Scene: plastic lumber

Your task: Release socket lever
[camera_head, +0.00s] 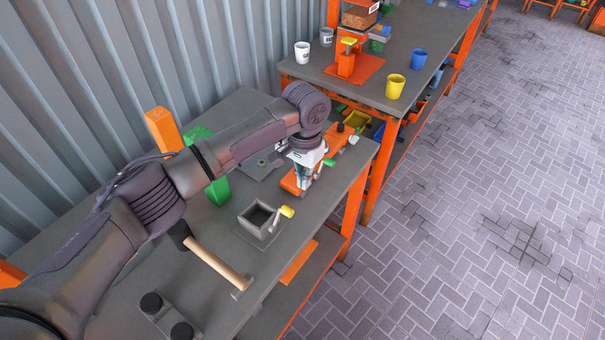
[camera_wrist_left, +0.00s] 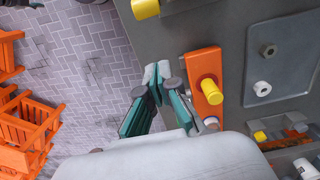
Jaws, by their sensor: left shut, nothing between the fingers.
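A grey square open-topped socket box (camera_head: 259,222) sits on the grey workbench (camera_head: 228,268). A lever with a yellow knob (camera_head: 287,211) stands at its right side. A yellow knob also shows at the top edge of the left wrist view (camera_wrist_left: 145,8). My left gripper (camera_head: 303,184) is shut and empty, pointing down near the bench's right edge, beyond the yellow knob and apart from it. In the left wrist view its fingertips (camera_wrist_left: 157,72) meet beside an orange plate with a yellow post (camera_wrist_left: 209,91). My right gripper is not in view.
A hammer (camera_head: 216,262) lies near the socket box. A green block (camera_head: 217,190) and an orange block (camera_head: 163,130) stand by the wall. A grey plate with nuts (camera_wrist_left: 283,62) lies beyond the orange plate. A second bench (camera_head: 440,58) holds cups. The paved floor at right is clear.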

